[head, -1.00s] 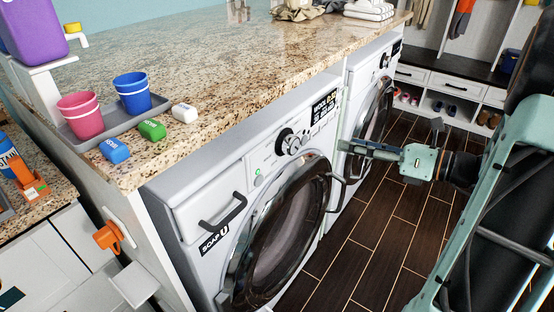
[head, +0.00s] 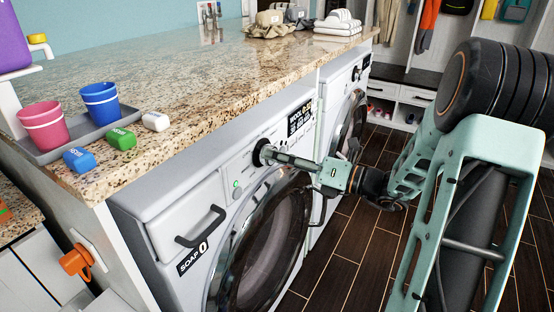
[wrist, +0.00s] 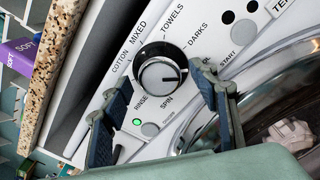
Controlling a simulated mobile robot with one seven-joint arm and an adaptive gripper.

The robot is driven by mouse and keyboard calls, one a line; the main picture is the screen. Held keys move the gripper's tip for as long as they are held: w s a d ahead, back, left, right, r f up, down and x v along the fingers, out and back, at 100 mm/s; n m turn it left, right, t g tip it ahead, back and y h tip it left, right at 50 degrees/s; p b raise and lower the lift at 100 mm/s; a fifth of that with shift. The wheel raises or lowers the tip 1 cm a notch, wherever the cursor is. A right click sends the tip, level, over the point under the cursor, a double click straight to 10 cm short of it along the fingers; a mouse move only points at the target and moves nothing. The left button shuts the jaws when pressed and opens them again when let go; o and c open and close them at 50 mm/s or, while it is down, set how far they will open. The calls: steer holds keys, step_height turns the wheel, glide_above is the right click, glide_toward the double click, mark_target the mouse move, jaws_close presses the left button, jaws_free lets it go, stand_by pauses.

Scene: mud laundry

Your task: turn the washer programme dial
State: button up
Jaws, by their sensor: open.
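The washer programme dial (wrist: 160,72) is a silver knob with a black surround on the white front panel. Printed names ring it, including COTTON, MIXED, TOWELS, DARKS, SPIN and RINSE. Its dark mark points right, towards a label partly hidden by a finger. My gripper (wrist: 161,80) is open, its two dark fingers on either side of the dial in the wrist view; contact cannot be told. In the head view my gripper (head: 272,154) reaches the panel and covers most of the dial (head: 261,152). The washer (head: 165,215) stands under the counter.
A green light (wrist: 137,122) glows near the dial. The round door (head: 270,240) and soap drawer handle (head: 200,228) protrude below. The granite counter (head: 200,90) overhangs above, with pink (head: 44,127) and blue (head: 101,103) cups. Open floor (head: 340,255) lies right.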

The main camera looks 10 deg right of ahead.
steer(key=shift+w+a, duration=0.25)
steer(key=shift+c, duration=0.7)
steer(key=c, duration=1)
steer(key=shift+n, duration=0.3)
